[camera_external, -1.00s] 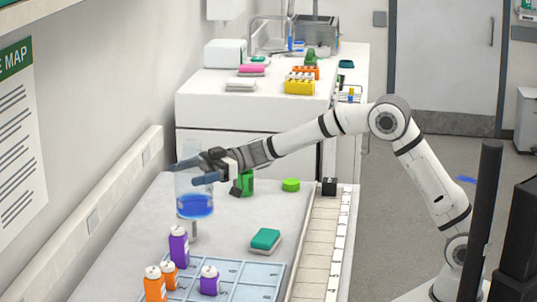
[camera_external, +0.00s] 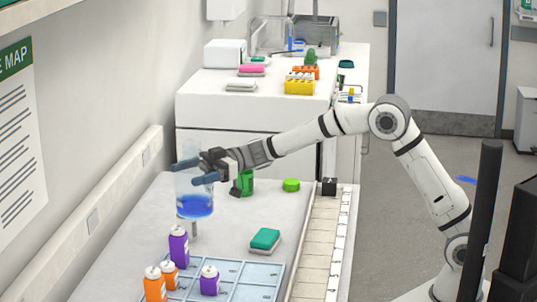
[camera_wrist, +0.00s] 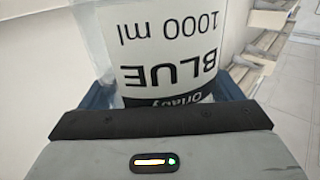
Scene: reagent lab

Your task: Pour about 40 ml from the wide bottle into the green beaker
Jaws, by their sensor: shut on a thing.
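My gripper (camera_external: 198,170) is shut on the wide bottle (camera_external: 194,186), a clear vessel with blue liquid in its lower part. The bottle is held above the bench, close to upright. In the wrist view its label (camera_wrist: 170,60) reads BLUE, 1000 ml, upside down, between the blue fingers. A green container (camera_external: 245,183) stands on the bench just right of and behind my gripper, partly hidden by it. It may be the green beaker; its opening and contents cannot be made out.
A bright green cap-like disc (camera_external: 291,185) and a green-topped sponge-like block (camera_external: 265,239) lie on the bench. The wall is close on the left.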

